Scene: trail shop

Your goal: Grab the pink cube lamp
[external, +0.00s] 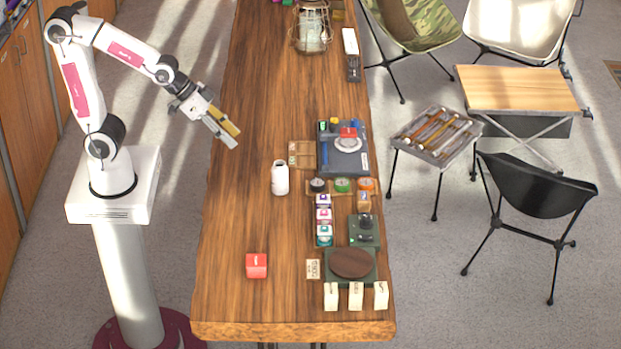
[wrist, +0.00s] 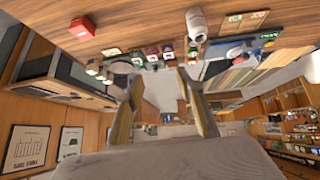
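A short row of small cubes stands on the wooden table. One has a purple face (external: 323,200), one a pink-magenta face (external: 323,214), and one a teal face (external: 324,235). The pink one sits between the other two. The row also shows small near the top middle of the wrist view, where I cannot tell the pink one for sure. A separate red cube (external: 256,265) lies alone near the table's front; it also shows in the wrist view (wrist: 82,27). My gripper (external: 234,138) is open and empty, above the table's left edge, well away from the cubes. Its fingers are apart in the wrist view (wrist: 161,82).
A white canister (external: 280,178) stands left of the row. Round tins (external: 342,185) and a grey-blue case (external: 342,150) lie behind it. A dark green box (external: 364,230) is close on its right. A round-topped stand (external: 350,263) is in front. The table's left side is mostly clear.

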